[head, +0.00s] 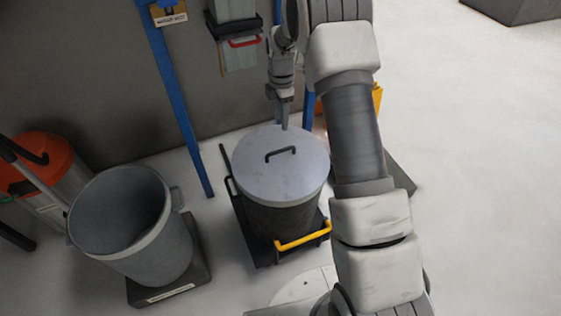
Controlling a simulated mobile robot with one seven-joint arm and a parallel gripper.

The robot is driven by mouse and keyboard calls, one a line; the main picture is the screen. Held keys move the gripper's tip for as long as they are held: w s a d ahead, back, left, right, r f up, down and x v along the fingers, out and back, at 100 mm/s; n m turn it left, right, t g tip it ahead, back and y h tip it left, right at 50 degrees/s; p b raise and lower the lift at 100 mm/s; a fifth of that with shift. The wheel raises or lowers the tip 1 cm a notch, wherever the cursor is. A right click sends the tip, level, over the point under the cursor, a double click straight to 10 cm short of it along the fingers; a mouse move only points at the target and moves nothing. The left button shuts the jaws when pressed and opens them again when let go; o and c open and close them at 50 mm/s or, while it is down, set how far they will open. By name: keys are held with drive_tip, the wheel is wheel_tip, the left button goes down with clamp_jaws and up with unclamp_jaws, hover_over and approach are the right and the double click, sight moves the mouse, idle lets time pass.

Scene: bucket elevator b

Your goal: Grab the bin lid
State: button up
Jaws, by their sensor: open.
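The bin lid (263,183) is a round, flat grey disc with a dark bar handle (281,154) standing up near its middle. It sits on top of a dark round bin (283,220), which stands on a black wheeled carrier with a yellow handle (302,237). My gripper (283,122) points down above the far edge of the lid, beyond the handle in the picture. It is open and appears empty. Its fingertips are small here, and I cannot tell their exact height above the lid.
An open grey bin (122,225) stands on a dark base to the left. An orange-topped container (42,165) is at the far left. A blue post (180,100) stands by the grey wall behind. The floor on the right is mostly clear.

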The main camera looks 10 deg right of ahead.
drive_tip(key=b, duration=0.3)
approach(281, 150)
wheel_tip(281, 150, down, 6)
drive_tip(key=shift+r, duration=0.25)
wheel_tip(281, 150, down, 5)
drive_tip(key=shift+w+a+f+b, duration=0.1)
drive_tip(key=shift+f+b, duration=0.05)
drive_tip(key=shift+b, duration=1)
clamp_jaws()
